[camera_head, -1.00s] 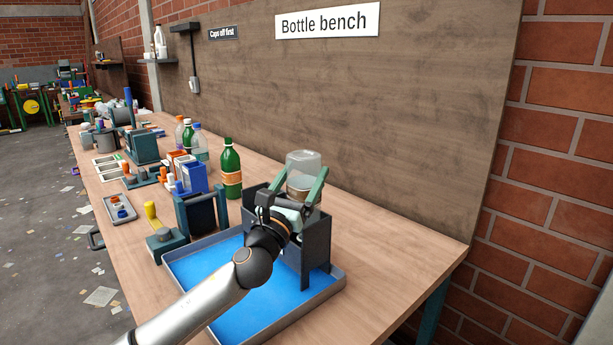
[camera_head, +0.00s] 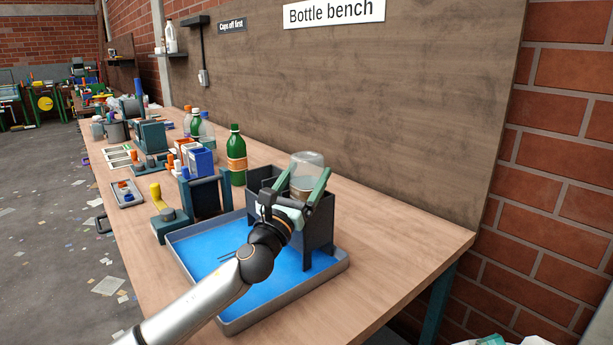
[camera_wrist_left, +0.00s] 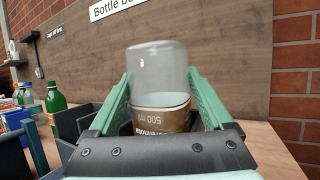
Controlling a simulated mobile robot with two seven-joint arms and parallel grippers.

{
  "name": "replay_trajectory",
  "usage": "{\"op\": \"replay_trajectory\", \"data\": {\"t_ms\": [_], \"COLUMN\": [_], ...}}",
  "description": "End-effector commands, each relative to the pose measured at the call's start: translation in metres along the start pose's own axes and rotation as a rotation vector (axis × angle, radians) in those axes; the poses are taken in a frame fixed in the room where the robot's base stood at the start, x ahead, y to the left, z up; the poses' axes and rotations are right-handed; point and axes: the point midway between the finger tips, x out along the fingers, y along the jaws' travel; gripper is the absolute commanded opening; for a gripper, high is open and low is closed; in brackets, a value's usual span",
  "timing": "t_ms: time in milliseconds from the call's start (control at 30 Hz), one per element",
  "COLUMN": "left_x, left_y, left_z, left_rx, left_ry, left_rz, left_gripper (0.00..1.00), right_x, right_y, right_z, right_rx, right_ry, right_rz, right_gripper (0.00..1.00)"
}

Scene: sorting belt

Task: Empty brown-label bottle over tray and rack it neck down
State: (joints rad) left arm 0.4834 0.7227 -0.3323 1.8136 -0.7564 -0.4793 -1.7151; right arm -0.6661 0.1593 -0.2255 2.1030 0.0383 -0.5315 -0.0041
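The brown-label bottle (camera_head: 307,162) is upside down, its clear base on top and the label below, with "500 ml" inverted in the left wrist view (camera_wrist_left: 160,75). It stands over the dark rack (camera_head: 319,230); its neck is hidden behind the rack and gripper. My left gripper (camera_head: 303,180) has its green fingers on either side of the bottle. The left wrist view shows narrow gaps beside the label, so the fingers look open around it. The tray (camera_head: 210,244) with its blue floor lies below the rack and my left arm. My right gripper is not in view.
A green bottle with an orange label (camera_head: 236,160) stands behind the rack's left side. A dark teal stand (camera_head: 205,195) and a yellow-handled device (camera_head: 160,210) are left of the tray. More bottles stand farther back. The bench right of the rack is clear.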

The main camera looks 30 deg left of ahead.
Motion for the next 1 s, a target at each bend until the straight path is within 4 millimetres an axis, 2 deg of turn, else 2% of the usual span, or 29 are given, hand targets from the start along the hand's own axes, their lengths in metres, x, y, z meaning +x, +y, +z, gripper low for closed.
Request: {"op": "replay_trajectory", "data": {"t_ms": [33,133,467,567,767,867,1000], "left_x": [0.000,0.000,-0.005,-0.015,-0.049,-0.066,-0.088], "left_y": [0.000,0.000,0.000,0.000,-0.001,0.000,0.000], "left_z": [0.000,0.000,-0.001,-0.002,-0.002,-0.003,-0.003], "left_rx": [0.000,0.000,0.001,0.001,0.001,0.001,-0.001], "left_ry": [0.000,0.000,0.002,0.003,0.004,0.005,0.004], "left_rz": [0.000,0.000,0.000,-0.001,-0.002,-0.002,-0.001], "left_gripper": [0.91,1.00,1.00,1.00,1.00,1.00,1.00], "right_x": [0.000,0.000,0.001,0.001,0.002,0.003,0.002], "right_y": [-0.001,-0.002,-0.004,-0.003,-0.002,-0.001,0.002], "right_z": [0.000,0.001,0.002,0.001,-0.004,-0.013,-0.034], "right_rx": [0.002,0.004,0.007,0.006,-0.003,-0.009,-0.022], "right_ry": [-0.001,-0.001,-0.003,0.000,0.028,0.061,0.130], "right_rz": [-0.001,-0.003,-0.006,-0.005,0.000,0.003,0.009], "right_gripper": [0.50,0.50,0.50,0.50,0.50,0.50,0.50]}}
